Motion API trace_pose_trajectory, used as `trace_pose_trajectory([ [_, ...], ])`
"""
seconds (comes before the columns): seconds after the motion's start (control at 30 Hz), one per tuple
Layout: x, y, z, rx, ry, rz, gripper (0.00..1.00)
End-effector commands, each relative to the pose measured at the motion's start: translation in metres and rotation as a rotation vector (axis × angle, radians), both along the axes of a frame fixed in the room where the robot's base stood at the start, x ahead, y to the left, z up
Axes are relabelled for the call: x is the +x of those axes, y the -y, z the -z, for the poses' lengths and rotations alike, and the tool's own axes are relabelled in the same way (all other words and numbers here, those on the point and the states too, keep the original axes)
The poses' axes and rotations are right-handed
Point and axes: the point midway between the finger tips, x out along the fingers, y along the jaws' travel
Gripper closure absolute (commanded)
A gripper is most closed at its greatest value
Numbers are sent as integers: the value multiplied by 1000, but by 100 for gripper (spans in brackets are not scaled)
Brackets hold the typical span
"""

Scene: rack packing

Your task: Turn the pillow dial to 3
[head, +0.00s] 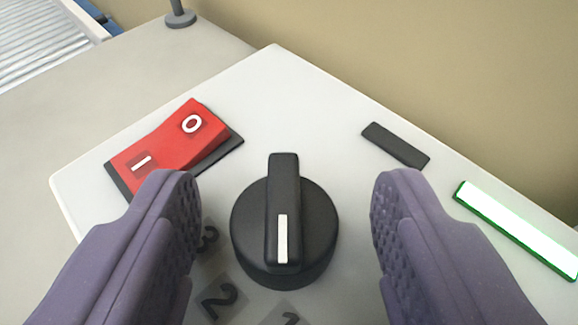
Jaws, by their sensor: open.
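The black dial (312,230) sits on a pale control panel (285,95), with a raised bar grip carrying a white pointer line. The line is at the near end of the bar and points toward the bottom of the picture, between the printed 2 (219,301) and 1 (290,318). The printed 3 (208,237) is at the dial's left, partly behind the left finger. My gripper (284,212) is open, its two purple fingers on either side of the dial, with a visible gap on each side. Nothing is between the fingertips except the dial.
A red rocker switch (170,148) marked 0 and 1 is at the panel's upper left. A black slot (396,146) and a lit green-framed bar (515,230) are at right. A tan wall (450,70) rises behind. A grey post (181,18) stands at the top left.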

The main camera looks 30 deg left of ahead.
Motion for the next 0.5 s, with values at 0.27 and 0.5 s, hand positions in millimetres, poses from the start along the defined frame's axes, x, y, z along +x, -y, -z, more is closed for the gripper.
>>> trace_pose_trajectory([
  [0.27,1,-1,0,0,0,0,47],
  [0.5,1,-1,0,0,0,0,95],
])
